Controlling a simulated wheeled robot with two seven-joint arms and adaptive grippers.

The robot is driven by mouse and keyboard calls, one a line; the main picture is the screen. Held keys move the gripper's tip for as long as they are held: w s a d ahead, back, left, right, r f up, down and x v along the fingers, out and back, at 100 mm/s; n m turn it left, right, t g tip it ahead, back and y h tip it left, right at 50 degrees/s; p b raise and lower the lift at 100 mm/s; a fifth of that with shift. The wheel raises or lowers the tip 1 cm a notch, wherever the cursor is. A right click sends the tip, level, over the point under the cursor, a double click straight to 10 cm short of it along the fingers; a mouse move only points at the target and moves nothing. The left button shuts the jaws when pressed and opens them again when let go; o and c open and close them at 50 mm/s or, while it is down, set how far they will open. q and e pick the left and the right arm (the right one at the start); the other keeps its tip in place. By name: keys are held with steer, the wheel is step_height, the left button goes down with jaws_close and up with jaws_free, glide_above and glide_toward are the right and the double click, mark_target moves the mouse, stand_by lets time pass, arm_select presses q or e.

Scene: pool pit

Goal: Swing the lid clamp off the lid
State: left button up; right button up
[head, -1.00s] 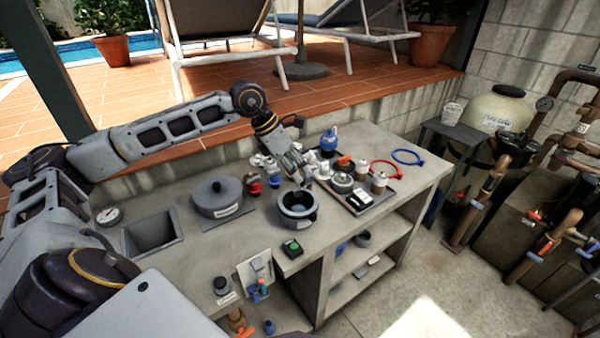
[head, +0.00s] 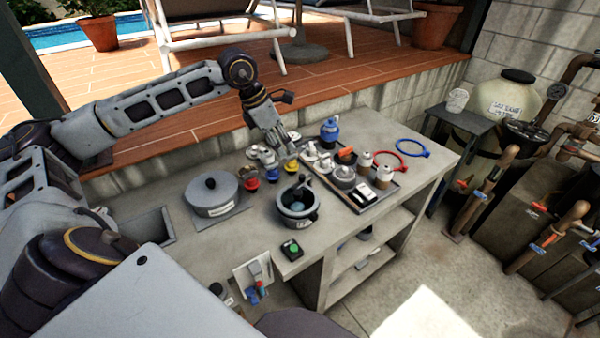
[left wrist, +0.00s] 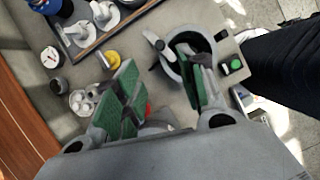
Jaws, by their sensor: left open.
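A dark grey round pot (head: 284,212) with a pale label stands near the counter's front edge. A dark clamp-like bar (head: 300,181) shows at its far rim. The pot's inside looks dark, with a bluish-grey patch; I cannot tell how a lid sits there. In the left wrist view the pot (left wrist: 212,38) is beyond my fingers, with a black-and-pale handle (left wrist: 155,41) at its side. My left gripper (head: 286,157) is open and empty, above the counter behind the pot and apart from it. Its green-padded fingers (left wrist: 158,92) are spread. My right gripper is out of view.
A lidded grey pot (head: 212,192) stands left of the dark pot. A tray (head: 350,205) with several bottles and fittings is to the right. Small red and yellow parts (head: 252,184) lie near my gripper. A green-button box (head: 291,249) sits in front.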

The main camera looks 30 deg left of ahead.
arm_select(q)
steer(key=p, duration=0.1)
glide_toward(302, 175)
steer(key=f, duration=0.2)
steer(key=x, duration=0.4)
steer(key=shift+w+d+f+p, duration=0.15)
steer(key=shift+w+d+p, duration=0.15)
steer(key=shift+p, duration=0.1)
steer(key=shift+x, duration=1.05)
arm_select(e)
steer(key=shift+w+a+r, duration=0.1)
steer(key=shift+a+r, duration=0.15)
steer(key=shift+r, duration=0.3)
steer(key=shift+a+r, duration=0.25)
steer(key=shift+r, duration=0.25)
arm_select(q)
jaws_close()
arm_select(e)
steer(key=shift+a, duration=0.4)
